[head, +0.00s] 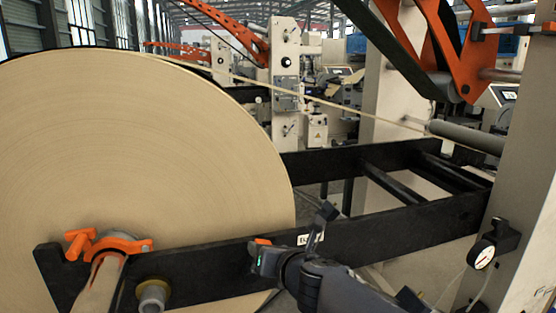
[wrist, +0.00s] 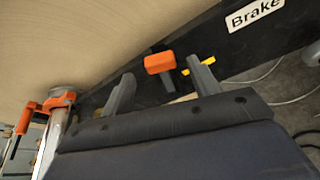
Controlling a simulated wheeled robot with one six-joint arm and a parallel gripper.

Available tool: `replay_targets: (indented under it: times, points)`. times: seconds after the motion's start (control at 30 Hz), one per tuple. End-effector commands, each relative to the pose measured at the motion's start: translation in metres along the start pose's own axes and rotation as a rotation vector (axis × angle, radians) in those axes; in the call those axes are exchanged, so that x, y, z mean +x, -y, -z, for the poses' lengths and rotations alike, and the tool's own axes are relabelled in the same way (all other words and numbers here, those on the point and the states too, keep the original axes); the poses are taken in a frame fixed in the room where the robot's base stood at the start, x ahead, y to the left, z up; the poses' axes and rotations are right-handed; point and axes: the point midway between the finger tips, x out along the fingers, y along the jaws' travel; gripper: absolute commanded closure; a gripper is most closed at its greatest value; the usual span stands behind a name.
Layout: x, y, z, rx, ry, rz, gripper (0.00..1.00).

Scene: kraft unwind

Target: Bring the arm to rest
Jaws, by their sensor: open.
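My gripper (head: 293,231) is in front of the black frame rail, at the lower middle of the head view. In the wrist view my gripper (wrist: 161,70) has its two grey fingers spread wide apart, with nothing pinched between them. An orange knob (wrist: 160,63) on a dark stem shows in the gap between the fingertips, apparently beyond them. The same orange knob (head: 262,241) shows in the head view, partly hidden by the gripper. Whether a finger touches it cannot be told.
A large kraft paper roll (head: 140,150) fills the left. An orange clamp (head: 108,243) sits at its shaft. The black rail (head: 400,230) runs right to a cream column (head: 530,150) with a gauge (head: 483,256). A "Brake" label (wrist: 255,12) is on the rail.

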Motion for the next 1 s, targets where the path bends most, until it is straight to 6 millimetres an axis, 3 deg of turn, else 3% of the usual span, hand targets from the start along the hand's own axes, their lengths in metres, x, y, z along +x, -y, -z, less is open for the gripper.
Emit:
replay_targets:
  times: [0.4,0.5,1.0]
  points:
    - [-0.072,-0.002,-0.005,0.001,0.002,0.0,0.42]
    - [-0.051,0.002,0.006,0.001,-0.003,0.0,0.42]
    - [0.032,0.001,0.003,0.002,-0.001,0.0,0.42]
